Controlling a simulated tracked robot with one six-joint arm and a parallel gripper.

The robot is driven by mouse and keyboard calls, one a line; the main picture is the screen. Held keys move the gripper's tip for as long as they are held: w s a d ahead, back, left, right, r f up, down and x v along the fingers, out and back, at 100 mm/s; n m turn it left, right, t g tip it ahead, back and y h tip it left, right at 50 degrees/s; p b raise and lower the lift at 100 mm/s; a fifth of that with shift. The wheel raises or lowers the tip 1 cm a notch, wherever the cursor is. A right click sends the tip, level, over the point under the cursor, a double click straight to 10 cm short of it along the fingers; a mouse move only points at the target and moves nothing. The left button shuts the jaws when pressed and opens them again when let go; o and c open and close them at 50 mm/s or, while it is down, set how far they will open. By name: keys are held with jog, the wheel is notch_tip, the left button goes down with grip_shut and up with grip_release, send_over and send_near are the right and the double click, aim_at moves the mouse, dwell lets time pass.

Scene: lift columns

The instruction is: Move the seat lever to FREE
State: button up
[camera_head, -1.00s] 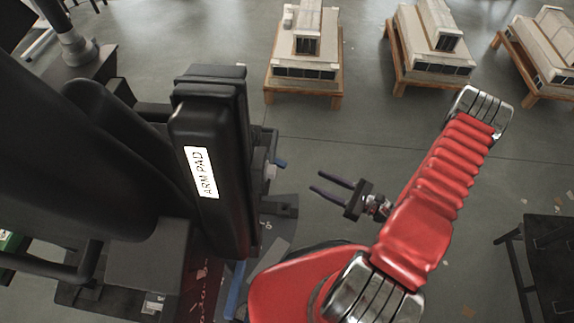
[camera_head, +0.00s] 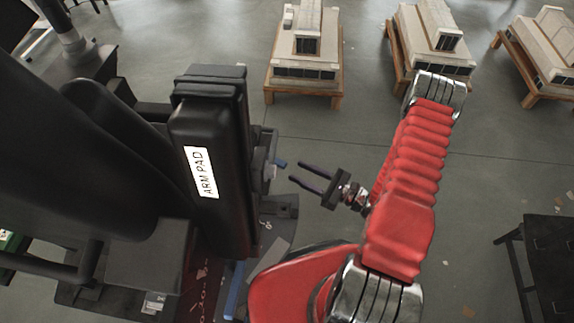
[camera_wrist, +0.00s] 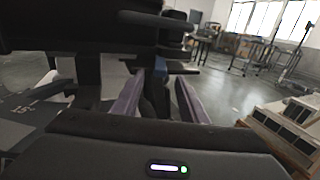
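The seat column with a black pad marked "ARM PAD" (camera_head: 203,172) stands left of my arm in the head view. A small blue-tipped part (camera_head: 280,163) sticks out on its right side, with a pale knob below it. It may be the seat lever, but no FREE marking is legible. My gripper (camera_head: 296,172) is open and empty, its two fingers pointing left at that side, with the tips just right of the blue tip. In the wrist view, a blue part (camera_wrist: 160,65) shows beyond the finger tips, below a dark bar. Contact cannot be told.
Models on wooden stands (camera_head: 303,85) stand at the back. A black table (camera_head: 550,255) is at the lower right. A long blue bar (camera_head: 235,290) is low beside the column. The floor between arm and stands is clear.

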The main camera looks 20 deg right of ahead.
aim_at(286, 165)
jog(key=x, duration=0.6)
jog(key=shift+w, duration=0.1)
jog(key=shift+c, duration=0.3)
jog(key=shift+a, duration=0.1)
grip_shut()
